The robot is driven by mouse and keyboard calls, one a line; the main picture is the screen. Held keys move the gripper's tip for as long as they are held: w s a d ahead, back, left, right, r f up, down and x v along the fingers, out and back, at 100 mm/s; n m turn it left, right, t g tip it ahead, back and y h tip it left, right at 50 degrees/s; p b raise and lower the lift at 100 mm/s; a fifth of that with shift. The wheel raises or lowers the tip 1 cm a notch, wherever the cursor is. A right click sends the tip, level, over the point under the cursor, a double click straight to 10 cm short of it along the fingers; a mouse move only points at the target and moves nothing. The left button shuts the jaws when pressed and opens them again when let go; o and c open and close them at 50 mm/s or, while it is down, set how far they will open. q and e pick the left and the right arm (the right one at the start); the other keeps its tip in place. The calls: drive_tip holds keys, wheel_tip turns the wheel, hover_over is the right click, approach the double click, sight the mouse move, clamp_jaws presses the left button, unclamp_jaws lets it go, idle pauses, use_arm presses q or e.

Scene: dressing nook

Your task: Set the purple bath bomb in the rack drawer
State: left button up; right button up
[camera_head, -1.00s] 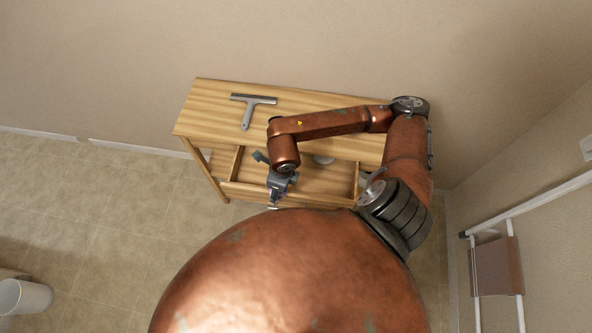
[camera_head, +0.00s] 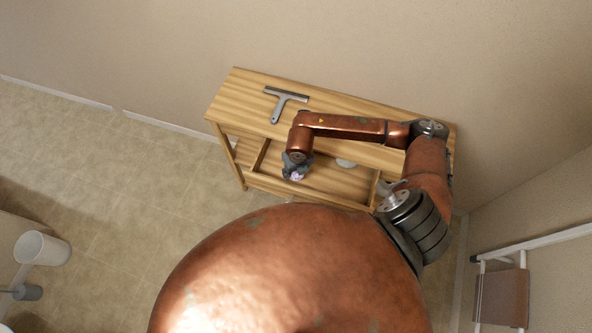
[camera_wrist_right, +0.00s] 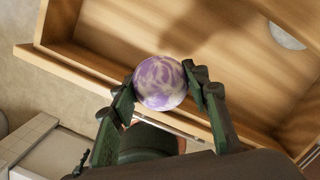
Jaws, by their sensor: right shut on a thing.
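The purple bath bomb (camera_wrist_right: 160,82), a ball marbled purple and cream, is held between the fingertips of my right gripper (camera_wrist_right: 162,84). In the head view the bath bomb (camera_head: 297,176) shows small beneath my right wrist, with the gripper (camera_head: 295,168) mostly hidden by the arm. The rack drawer (camera_head: 312,198) is pulled open at the front of the wooden rack (camera_head: 232,95). In the right wrist view the bath bomb overlaps the drawer's wall (camera_wrist_right: 85,66) and floor; its height above them is hard to tell. My left gripper is not in view.
A grey round thing (camera_wrist_right: 287,37) lies in the drawer, partly cut off; it also shows in the head view (camera_head: 346,163). A squeegee (camera_head: 284,98) lies on the rack top. The drawer floor between is clear. A white bin (camera_head: 42,248) stands far left.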

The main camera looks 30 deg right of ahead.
drive_tip(key=w+f, duration=0.1)
drive_tip(key=f, duration=0.1)
drive_tip(key=w+d+f, duration=0.1)
drive_tip(key=w+f, duration=0.1)
drive_tip(key=f, duration=0.1)
drive_tip(key=shift+w+d, duration=0.2)
drive_tip(key=shift+w+f+p, duration=0.1)
drive_tip(key=shift+f+p, duration=0.4)
drive_tip(key=shift+f, duration=1.1)
drive_tip(key=o, duration=1.2)
drive_tip(key=shift+f, duration=0.1)
drive_tip(key=shift+o, duration=0.2)
drive_tip(key=r, duration=0.4)
drive_tip(key=s+r+b, duration=0.1)
drive_tip(key=r, duration=0.7)
drive_tip(key=shift+s+a+r, duration=0.1)
drive_tip(key=shift+s, duration=0.1)
